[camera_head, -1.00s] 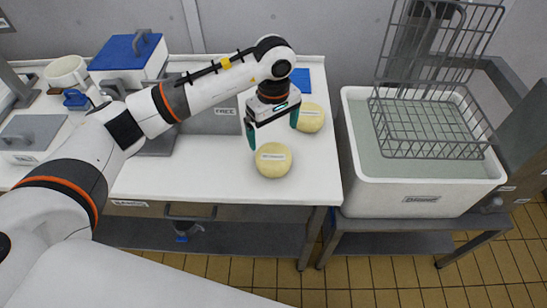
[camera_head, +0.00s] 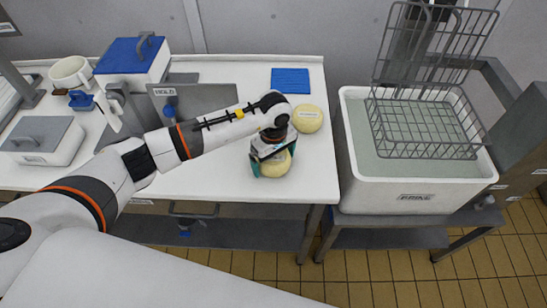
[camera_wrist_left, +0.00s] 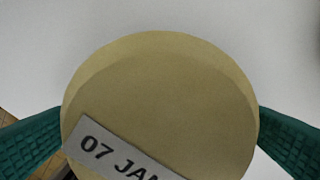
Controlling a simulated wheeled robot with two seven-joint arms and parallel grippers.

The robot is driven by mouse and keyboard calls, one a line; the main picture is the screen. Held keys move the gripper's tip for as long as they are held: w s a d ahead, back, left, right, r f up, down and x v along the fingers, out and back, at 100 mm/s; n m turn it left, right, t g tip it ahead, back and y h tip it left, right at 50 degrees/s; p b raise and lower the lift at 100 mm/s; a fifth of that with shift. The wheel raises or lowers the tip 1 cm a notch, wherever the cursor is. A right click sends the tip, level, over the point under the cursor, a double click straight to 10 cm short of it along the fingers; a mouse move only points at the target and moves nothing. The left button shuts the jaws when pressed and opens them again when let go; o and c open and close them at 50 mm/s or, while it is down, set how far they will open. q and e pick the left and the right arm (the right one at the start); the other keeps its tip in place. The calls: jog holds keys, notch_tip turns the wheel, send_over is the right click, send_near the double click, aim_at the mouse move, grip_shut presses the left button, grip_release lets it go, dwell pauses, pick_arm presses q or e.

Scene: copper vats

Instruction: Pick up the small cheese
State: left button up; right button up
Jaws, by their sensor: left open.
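A round pale-yellow cheese (camera_head: 277,170) sits on the white worktop near its front right end. A second round yellow cheese (camera_head: 308,118) lies behind it to the right. My left gripper (camera_head: 272,162) is open and down over the nearer cheese, with its green fingers on either side of it. In the left wrist view the cheese (camera_wrist_left: 165,95) fills the space between the fingers, and its label reads "07 JAN". I cannot tell whether the fingers touch it. The gripper hides part of this cheese in the head view. My right gripper is not in view.
A blue mat (camera_head: 290,80) lies at the back of the worktop (camera_head: 225,68). A white vat (camera_head: 405,182) with a wire basket (camera_head: 425,130) stands to the right.

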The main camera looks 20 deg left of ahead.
pick_arm(q)
jog(key=shift+c, duration=0.6)
jog(key=shift+r, duration=0.1)
jog(key=c, duration=1)
